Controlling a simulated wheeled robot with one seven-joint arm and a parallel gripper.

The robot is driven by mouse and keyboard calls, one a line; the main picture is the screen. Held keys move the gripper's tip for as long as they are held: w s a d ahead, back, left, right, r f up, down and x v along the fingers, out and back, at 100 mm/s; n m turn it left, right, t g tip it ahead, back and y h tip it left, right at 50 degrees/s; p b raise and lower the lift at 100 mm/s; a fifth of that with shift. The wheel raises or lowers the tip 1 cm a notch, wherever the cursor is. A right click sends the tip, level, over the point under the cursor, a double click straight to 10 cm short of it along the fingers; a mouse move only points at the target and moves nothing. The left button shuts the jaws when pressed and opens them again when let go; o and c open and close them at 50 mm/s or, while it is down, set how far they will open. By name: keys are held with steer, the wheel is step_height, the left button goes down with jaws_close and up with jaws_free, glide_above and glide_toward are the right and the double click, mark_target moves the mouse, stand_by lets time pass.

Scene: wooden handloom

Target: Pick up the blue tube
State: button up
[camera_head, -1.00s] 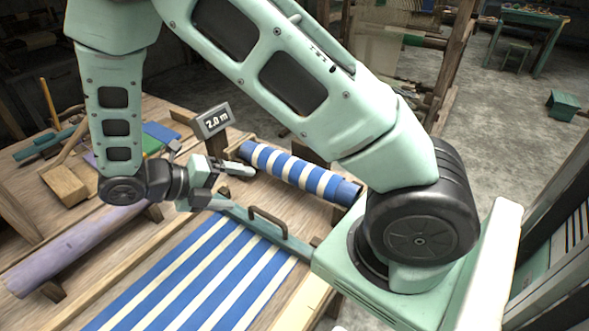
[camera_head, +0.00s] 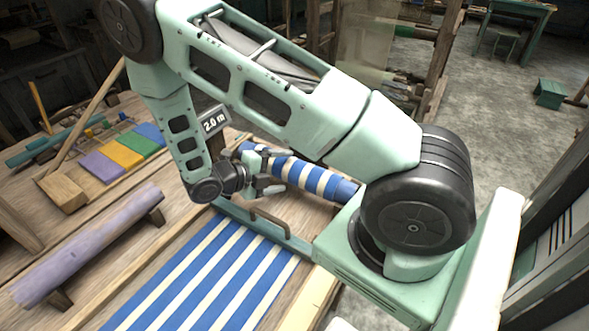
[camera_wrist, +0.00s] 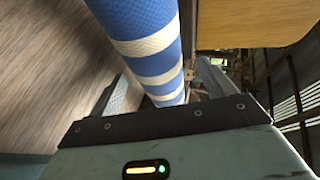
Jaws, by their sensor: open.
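The blue tube (camera_head: 327,184), banded blue and white, lies across the wooden frame beyond the striped cloth. My arm hides part of its far side in the head view. My gripper (camera_head: 273,174) is open at the left part of the tube, on its near side in the picture. In the wrist view the tube (camera_wrist: 145,22) runs from the top down between my two spread fingers. Whether a finger touches it I cannot tell.
Blue-and-white cloth (camera_head: 205,275) is stretched in front, with a green bar (camera_head: 275,236) and handle at its far edge. A purple roll (camera_head: 90,245) lies left. A "2.0 m" sign (camera_head: 214,121) stands close behind my gripper.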

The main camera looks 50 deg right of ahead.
mark_target(296, 171)
steer(key=shift+p+x, duration=0.75)
steer(key=shift+x, duration=2)
steer(key=shift+s+a+f, duration=0.15)
steer(key=shift+s, duration=0.05)
steer(key=c, duration=1.1)
steer(key=shift+c, duration=1)
